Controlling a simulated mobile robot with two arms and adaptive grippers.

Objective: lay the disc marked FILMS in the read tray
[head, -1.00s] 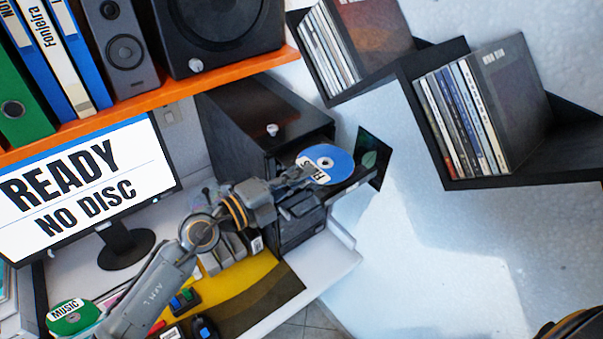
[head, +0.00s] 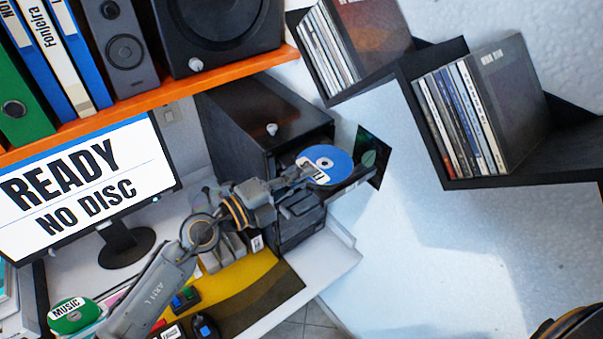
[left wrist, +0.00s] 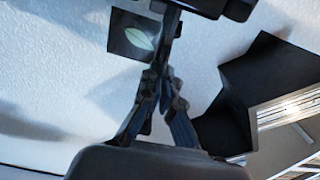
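The blue disc (head: 327,159) with a white label, partly covered, is at the right side of the dark tower (head: 255,115). My left gripper (head: 303,173) is at the disc's left edge, its fingers close together on it over part of the label. In the left wrist view my left gripper's fingers (left wrist: 160,78) converge; the disc cannot be made out there. A dark flat tray (head: 347,186) juts out just below the disc; I cannot tell whether they touch. My right gripper is not in view.
A monitor (head: 85,185) reads READY NO DISC. A green MUSIC disc (head: 75,318) lies at lower left. An orange shelf (head: 150,100) with binders and speakers hangs above. Black wall shelves (head: 500,184) hold sleeves at right.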

